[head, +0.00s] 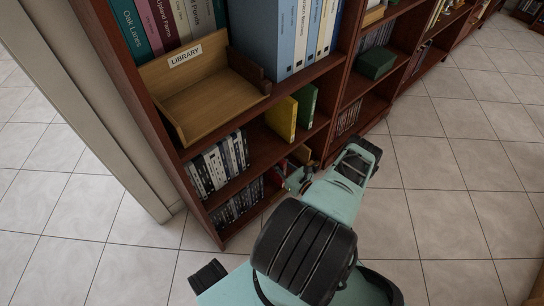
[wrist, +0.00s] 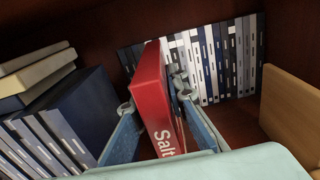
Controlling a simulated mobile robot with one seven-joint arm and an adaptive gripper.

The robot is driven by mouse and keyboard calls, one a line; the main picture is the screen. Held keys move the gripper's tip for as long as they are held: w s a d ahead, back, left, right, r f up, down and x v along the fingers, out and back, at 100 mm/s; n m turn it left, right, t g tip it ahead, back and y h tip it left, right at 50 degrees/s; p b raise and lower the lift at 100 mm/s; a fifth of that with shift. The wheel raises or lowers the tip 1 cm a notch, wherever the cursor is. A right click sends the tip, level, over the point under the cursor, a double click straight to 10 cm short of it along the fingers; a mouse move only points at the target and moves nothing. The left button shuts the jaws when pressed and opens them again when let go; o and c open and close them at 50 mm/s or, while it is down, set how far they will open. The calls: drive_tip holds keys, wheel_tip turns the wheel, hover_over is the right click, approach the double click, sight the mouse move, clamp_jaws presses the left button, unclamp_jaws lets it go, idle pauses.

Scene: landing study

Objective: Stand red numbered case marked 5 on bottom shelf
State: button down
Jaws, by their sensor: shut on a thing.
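The red case (wrist: 149,92) is in the wrist view, with "Salt" in white on its edge; no number 5 is readable. My gripper (wrist: 152,96) is shut on it, one finger on each side. In the head view a small red part of the case (head: 281,168) shows beside my gripper (head: 294,179), at the low part of the bookcase; my arm hides most of it. The bottom shelf (head: 252,214) holds a row of dark cases at its left. I cannot tell whether the red case touches the shelf.
In the wrist view several blue, white and black cases (wrist: 215,62) stand behind the red one. Dark blue volumes (wrist: 82,105) are at left and a tan board (wrist: 291,108) at right. Bare wood shows between. A yellow book (head: 282,119) stands one shelf up.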

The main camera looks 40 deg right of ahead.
drive_tip(key=shift+w+f, duration=0.1)
drive_tip(key=shift+w, duration=0.1)
drive_tip(key=shift+f, duration=0.1)
drive_tip(key=shift+f, duration=0.15)
drive_tip(key=c, duration=1.9)
unclamp_jaws()
drive_tip(key=shift+r, duration=0.25)
